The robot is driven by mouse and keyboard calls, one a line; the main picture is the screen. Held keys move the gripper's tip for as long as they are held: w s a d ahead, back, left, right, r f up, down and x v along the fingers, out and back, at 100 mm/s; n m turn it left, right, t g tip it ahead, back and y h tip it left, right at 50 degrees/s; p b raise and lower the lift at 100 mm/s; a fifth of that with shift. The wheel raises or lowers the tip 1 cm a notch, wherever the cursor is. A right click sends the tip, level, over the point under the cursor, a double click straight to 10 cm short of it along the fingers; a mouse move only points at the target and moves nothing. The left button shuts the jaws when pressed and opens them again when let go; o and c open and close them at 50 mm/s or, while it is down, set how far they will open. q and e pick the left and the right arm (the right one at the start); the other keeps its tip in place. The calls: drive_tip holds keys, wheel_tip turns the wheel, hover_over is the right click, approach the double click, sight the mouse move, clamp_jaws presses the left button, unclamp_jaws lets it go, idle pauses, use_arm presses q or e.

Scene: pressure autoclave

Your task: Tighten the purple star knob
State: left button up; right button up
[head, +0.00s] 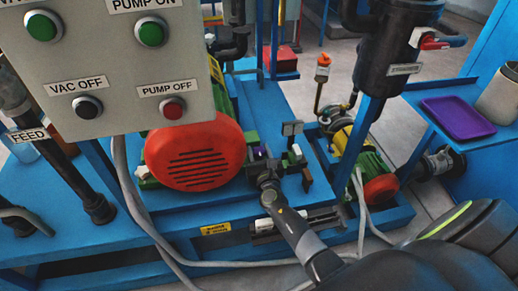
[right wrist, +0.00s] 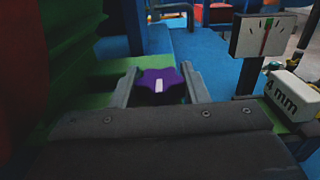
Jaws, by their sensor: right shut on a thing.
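The purple star knob (right wrist: 160,86) shows between the two fingers of my right gripper (right wrist: 160,90) in the right wrist view. It has a white mark that points roughly straight up and down in the picture. The fingers are shut on its two sides. In the head view my right gripper (head: 262,172) reaches in from the lower right to the green motor mount beside the big red motor cover. Only a small bit of the knob (head: 259,153) shows there, as the gripper hides most of it. My left gripper is not in view.
The red motor cover (head: 195,153) is close on the left. A control panel (head: 120,65) overhangs at upper left. Grey cables (head: 130,190) hang in front.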

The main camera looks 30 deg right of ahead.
sight(261, 158)
drive_tip(key=o, duration=1)
drive_tip(key=v, duration=0.6)
drive_tip(key=shift+a, duration=0.1)
drive_tip(key=shift+s+a, duration=0.2)
drive_tip(key=shift+s, duration=0.5)
